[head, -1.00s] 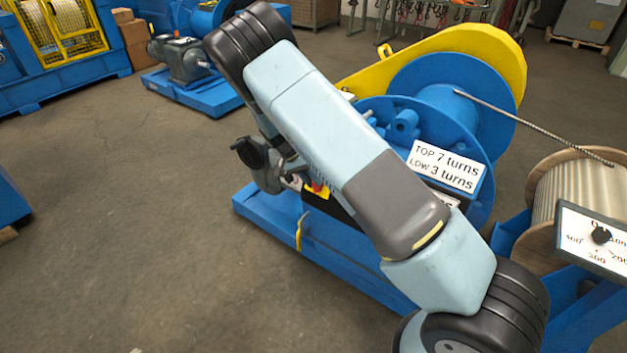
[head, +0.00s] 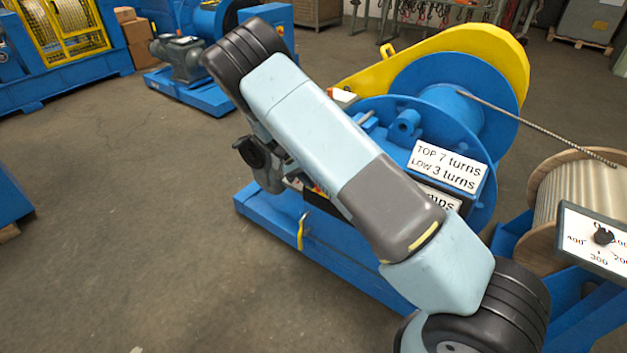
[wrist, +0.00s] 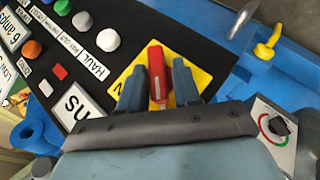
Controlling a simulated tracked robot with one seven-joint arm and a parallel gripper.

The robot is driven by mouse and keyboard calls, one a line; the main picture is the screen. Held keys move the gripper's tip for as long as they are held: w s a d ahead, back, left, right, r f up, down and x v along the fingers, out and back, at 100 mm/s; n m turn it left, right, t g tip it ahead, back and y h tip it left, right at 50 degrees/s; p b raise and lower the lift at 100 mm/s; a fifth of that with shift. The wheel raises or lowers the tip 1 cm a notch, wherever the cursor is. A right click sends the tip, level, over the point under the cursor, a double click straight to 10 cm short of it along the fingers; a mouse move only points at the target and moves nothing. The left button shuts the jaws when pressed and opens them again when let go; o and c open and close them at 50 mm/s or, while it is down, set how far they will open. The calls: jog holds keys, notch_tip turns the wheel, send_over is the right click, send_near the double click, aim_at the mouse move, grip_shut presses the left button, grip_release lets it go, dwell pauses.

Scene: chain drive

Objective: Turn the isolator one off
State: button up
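A red switch handle (wrist: 157,75) stands up from a yellow plate (wrist: 203,78) on the black control panel in the wrist view. It looks like the isolator; the plate's lettering is mostly covered. My gripper (wrist: 160,82) has one finger on each side of the handle. A strip of yellow shows between the right finger and the handle; the left finger is very close to it, and contact cannot be told. In the head view my arm hides most of the gripper and the panel.
A grey box with a black rotary knob (wrist: 279,126) is at right. A yellow hook (wrist: 267,45) is on the blue frame. The blue winch drum (head: 440,110) stands behind my arm.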

jog(key=shift+o, duration=1)
jog(key=shift+r, duration=0.1)
jog(key=v, duration=1.3)
jog(key=shift+a+r, duration=0.25)
jog(key=shift+w, duration=0.1)
